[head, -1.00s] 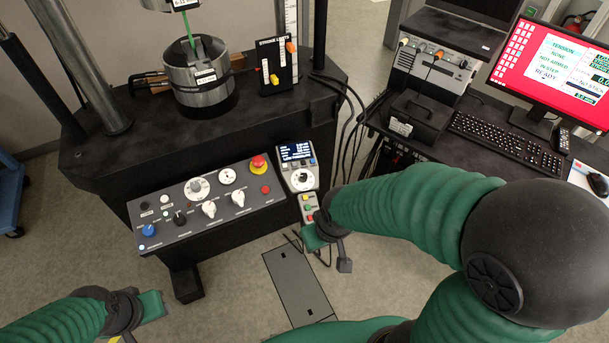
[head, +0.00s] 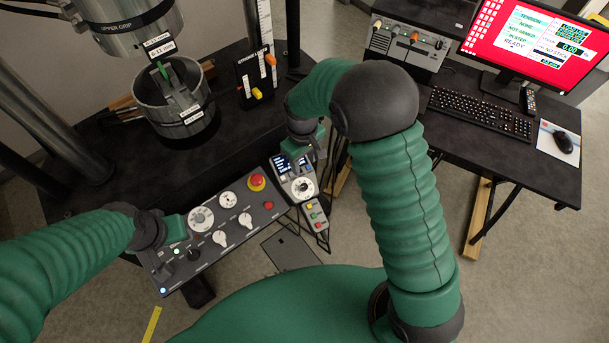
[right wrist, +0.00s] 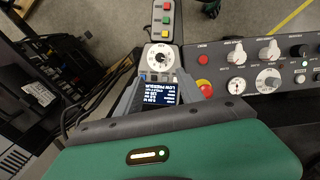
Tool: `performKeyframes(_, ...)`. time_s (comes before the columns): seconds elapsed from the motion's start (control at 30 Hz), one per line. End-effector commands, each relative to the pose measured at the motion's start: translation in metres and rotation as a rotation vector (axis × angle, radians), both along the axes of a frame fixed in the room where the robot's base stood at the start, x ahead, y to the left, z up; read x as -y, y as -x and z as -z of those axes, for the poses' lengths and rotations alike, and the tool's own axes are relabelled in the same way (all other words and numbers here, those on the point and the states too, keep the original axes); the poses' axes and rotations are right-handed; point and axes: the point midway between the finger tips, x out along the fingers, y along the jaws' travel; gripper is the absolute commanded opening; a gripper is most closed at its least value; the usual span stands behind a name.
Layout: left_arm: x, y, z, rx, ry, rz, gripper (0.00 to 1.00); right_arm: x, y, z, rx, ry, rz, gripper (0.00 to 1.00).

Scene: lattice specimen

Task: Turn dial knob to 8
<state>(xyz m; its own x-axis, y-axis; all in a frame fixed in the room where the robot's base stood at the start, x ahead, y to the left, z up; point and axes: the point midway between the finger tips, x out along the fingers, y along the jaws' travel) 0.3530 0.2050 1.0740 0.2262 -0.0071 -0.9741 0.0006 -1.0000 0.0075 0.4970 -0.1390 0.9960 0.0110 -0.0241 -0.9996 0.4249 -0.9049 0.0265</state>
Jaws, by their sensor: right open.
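A handset (head: 296,180) with a small screen and a white round dial knob (head: 303,187) is at the right end of the panel. In the right wrist view, the same dial knob (right wrist: 160,57) has a dark centre, and its scale is too small to read. The lit screen (right wrist: 155,93) shows between my right gripper's fingers (right wrist: 157,98), which are apart and empty. In the head view my right gripper (head: 298,153) is over the handset's far end, short of the dial. My left gripper (head: 173,228) is over the left part of the control panel; its fingertips are unclear.
The control panel (head: 208,245) carries another white dial (head: 201,218), several knobs and a red emergency stop (head: 257,183). A button box (head: 315,214) is just below the handset. The test frame's grip (head: 172,108) stands behind. A desk with a keyboard (head: 480,114) is at right.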

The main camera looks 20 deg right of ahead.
Motion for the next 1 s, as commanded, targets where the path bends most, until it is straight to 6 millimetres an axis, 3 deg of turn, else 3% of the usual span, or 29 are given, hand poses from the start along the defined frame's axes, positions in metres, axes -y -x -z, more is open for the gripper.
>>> performKeyframes(0.3,0.000,0.000,-0.014,0.001,0.000,0.001,0.36,-0.004,-0.003,0.084,-0.010,0.007,0.001,0.45)
performKeyframes(0.5,0.000,-0.001,-0.020,0.001,0.000,0.000,0.36,-0.003,-0.003,0.127,-0.005,0.008,0.000,0.45)
performKeyframes(0.7,0.000,-0.001,-0.021,0.001,0.000,0.000,0.36,-0.001,-0.003,0.147,-0.001,0.004,0.002,0.45)
performKeyframes(0.93,0.000,0.000,-0.021,0.001,0.000,0.001,0.36,0.000,-0.004,0.149,-0.003,0.003,0.003,0.45)
performKeyframes(1.0,0.000,0.000,-0.021,0.001,0.000,0.001,0.36,-0.001,-0.004,0.148,-0.002,0.004,0.002,0.37)
